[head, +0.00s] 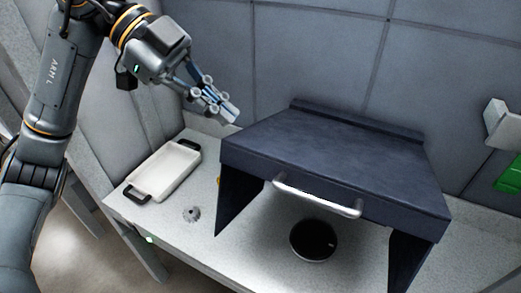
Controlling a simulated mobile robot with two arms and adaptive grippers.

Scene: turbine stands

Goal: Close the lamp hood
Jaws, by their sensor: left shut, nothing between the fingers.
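The lamp hood (325,158) is a dark blue box-like cover with a pale bar handle (317,197) along its front edge. Its top panel slopes toward the front, and the space below the front edge is open. Under it, a round black disc (313,240) lies on the speckled worktop. My left gripper (229,112) is shut and empty, just above and beside the hood's back left corner. Whether it touches the hood cannot be told. My right gripper is not in view.
A white tray with black handles (163,171) lies on the worktop (262,222) left of the hood. A small grey gear (191,214) lies near it. A grey panelled wall stands behind. A green and white object (507,150) is at the right edge.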

